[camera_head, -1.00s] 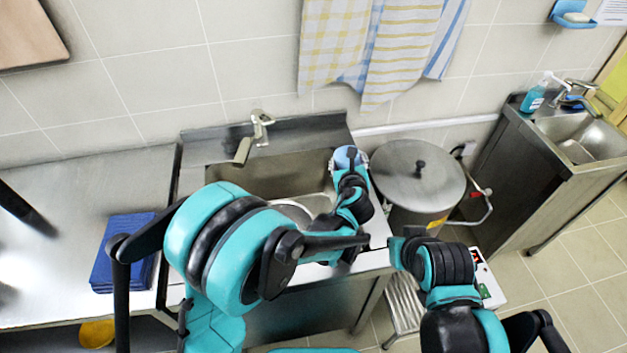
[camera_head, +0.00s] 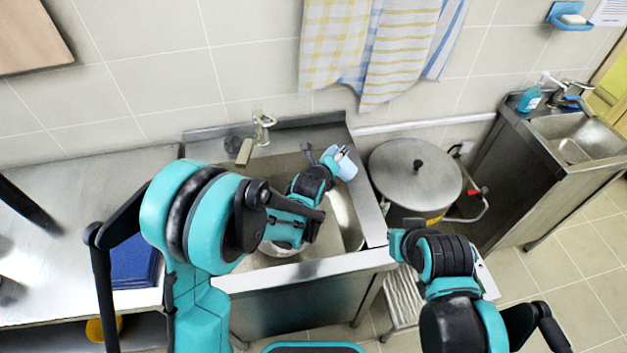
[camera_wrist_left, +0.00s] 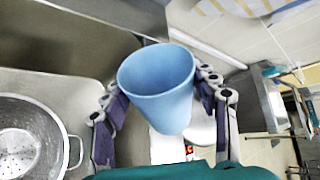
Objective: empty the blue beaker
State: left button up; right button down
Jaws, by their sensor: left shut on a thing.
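The blue beaker (camera_head: 347,167) is held above the back right part of the sink basin (camera_head: 347,215). My left gripper (camera_head: 333,158) is shut on it. In the left wrist view the beaker (camera_wrist_left: 158,95) sits between the two fingers, one on each side, its wide mouth showing a plain blue interior. I see no contents in that interior, but its bottom is hard to make out. In the head view the beaker looks tilted. My right arm is in the head view, but I cannot make out its gripper.
A metal colander (camera_wrist_left: 28,140) is in the sink, partly hidden by my left arm in the head view. A lidded stockpot (camera_head: 415,172) stands right of the sink.

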pick_arm(q)
jog(key=shift+r, duration=0.15)
jog(key=shift+f+n+h, duration=0.2)
jog(key=shift+n+h, duration=0.1)
jog(key=shift+a+f+n+h, duration=0.15)
jog(key=shift+f+n+h, duration=0.15)
jog(key=shift+n, duration=0.1)
jog(key=shift+w+a+f+g, duration=0.1)
jog(key=shift+f+g, duration=0.1)
jog(key=shift+g, duration=0.1)
jog(key=shift+a+n+h, duration=0.15)
jog(key=shift+n+h, duration=0.15)
jog(key=shift+f, duration=0.25)
dwell(0.4)
jog(key=shift+w+a+f+n+h+b, duration=0.2)
jog(key=shift+a+f+n+h+b, duration=0.25)
jog(key=shift+n+h, duration=0.25)
dwell(0.5)
jog(key=shift+f+n+g+h+b, duration=0.3)
jog(key=shift+f+n+h+b, duration=0.25)
jog(key=shift+b, duration=0.6)
jog(key=shift+w+a+f+b, duration=0.1)
jog(key=shift+a+f+b, duration=0.05)
jog(key=shift+f+b, duration=0.15)
